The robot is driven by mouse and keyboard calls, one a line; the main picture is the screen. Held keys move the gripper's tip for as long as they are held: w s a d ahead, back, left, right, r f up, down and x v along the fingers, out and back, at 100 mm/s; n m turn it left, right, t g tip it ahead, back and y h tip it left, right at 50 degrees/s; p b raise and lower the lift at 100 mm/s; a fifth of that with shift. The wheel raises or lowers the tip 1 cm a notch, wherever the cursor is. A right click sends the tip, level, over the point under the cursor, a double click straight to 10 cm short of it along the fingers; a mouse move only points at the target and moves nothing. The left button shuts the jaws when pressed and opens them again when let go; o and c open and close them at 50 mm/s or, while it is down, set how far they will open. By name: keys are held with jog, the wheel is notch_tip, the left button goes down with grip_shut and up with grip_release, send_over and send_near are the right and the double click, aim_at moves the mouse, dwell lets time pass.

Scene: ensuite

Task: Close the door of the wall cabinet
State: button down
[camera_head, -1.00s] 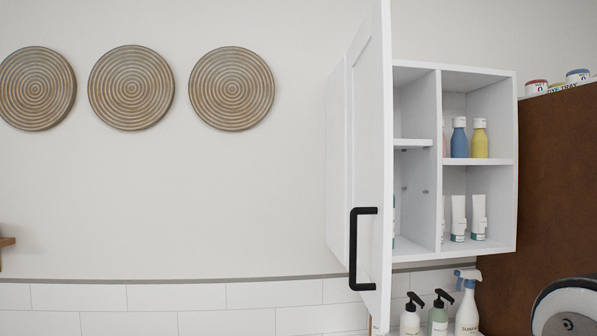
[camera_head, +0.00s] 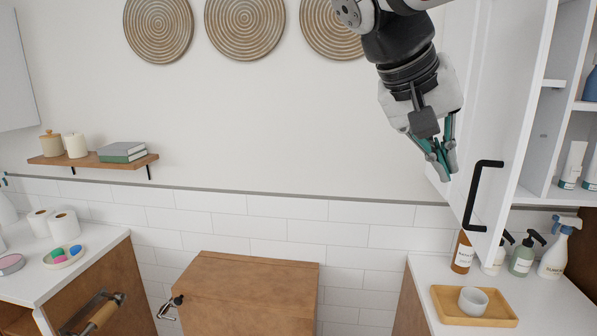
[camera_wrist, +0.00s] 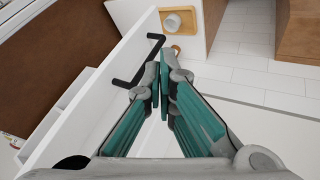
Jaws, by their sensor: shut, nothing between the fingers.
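The white wall cabinet (camera_head: 548,150) is at the right of the head view, with its door (camera_head: 497,110) standing open toward me. A black bar handle (camera_head: 479,195) is on the door's outer face, near its lower free edge. My gripper (camera_head: 448,172) is shut and empty, on the outer side of the door, just left of the handle and slightly above it. In the wrist view the fingertips (camera_wrist: 162,72) are close to the handle (camera_wrist: 140,62), and the door's panel (camera_wrist: 95,100) runs along the left. I cannot tell whether a finger touches the door.
Below the door, bottles (camera_head: 522,255) and a wooden tray (camera_head: 447,306) with a white cup (camera_head: 473,300) stand on the counter. A shelf (camera_head: 95,160) with jars and books is at the left.

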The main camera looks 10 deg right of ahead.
jog(key=p, duration=0.1)
send_near(491, 223)
notch_tip(491, 223, down, 3)
jog(key=w+a, duration=0.2)
jog(key=shift+s+d+f+p, duration=0.1)
jog(key=shift+s+d+p, duration=0.15)
jog(key=shift+d, duration=0.45)
jog(key=shift+s+d+p, duration=0.2)
jog(key=shift+d+p, duration=0.1)
jog(key=shift+d, duration=0.35)
jog(key=shift+s+d+f+p, duration=0.1)
jog(key=shift+s+d+p, duration=0.15)
jog(key=shift+d, duration=0.55)
